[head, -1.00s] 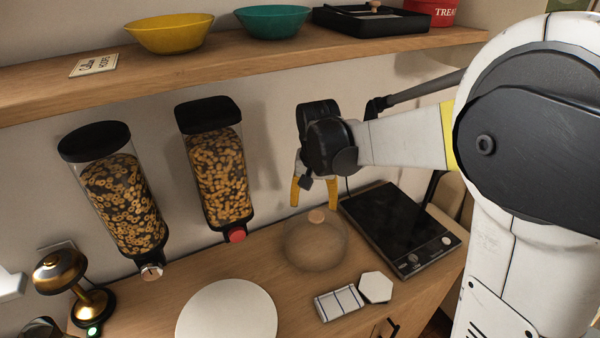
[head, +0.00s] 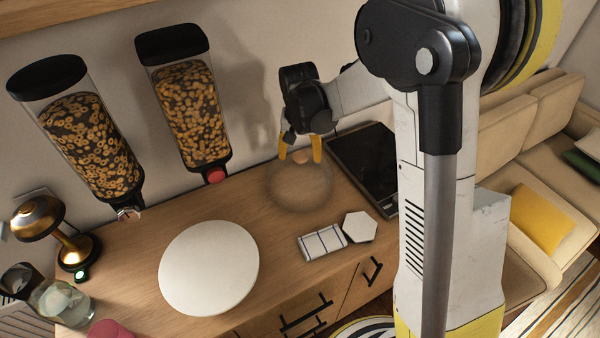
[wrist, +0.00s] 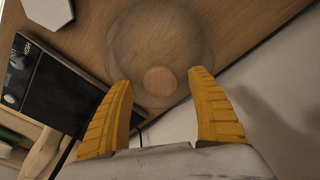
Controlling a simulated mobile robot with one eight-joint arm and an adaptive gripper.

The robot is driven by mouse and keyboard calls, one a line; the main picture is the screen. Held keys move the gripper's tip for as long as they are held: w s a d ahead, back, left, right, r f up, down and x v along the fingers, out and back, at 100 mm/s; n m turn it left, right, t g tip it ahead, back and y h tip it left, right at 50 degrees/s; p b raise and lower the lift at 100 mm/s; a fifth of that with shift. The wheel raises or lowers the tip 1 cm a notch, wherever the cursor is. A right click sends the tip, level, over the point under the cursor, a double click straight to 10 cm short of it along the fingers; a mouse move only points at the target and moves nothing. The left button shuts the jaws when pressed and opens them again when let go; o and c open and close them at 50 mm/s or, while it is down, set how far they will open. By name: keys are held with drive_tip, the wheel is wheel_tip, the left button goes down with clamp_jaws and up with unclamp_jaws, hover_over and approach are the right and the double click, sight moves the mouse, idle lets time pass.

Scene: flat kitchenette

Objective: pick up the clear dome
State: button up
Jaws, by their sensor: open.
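The clear dome (head: 298,190) is see-through with a round wooden knob on top, and it stands on the wooden counter in the head view. In the wrist view the dome (wrist: 187,45) lies at the top centre, with its knob (wrist: 159,81) between the fingers. My gripper (head: 300,153) is open, its yellow fingers pointing down just above the dome's knob. In the wrist view my gripper (wrist: 161,108) has one finger on each side of the knob, with visible gaps. I cannot tell how far the fingertips are above the knob.
A black cooktop (head: 368,160) is right of the dome. A striped block (head: 322,242) and a white hexagonal tile (head: 359,227) lie in front. A round white board (head: 209,268) is left. Two cereal dispensers (head: 190,112) hang on the wall behind. A gold lamp (head: 53,232) stands far left.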

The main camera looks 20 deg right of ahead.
drive_tip(key=shift+w+f, duration=0.15)
drive_tip(key=shift+f, duration=0.45)
drive_tip(key=shift+r, duration=0.1)
clamp_jaws()
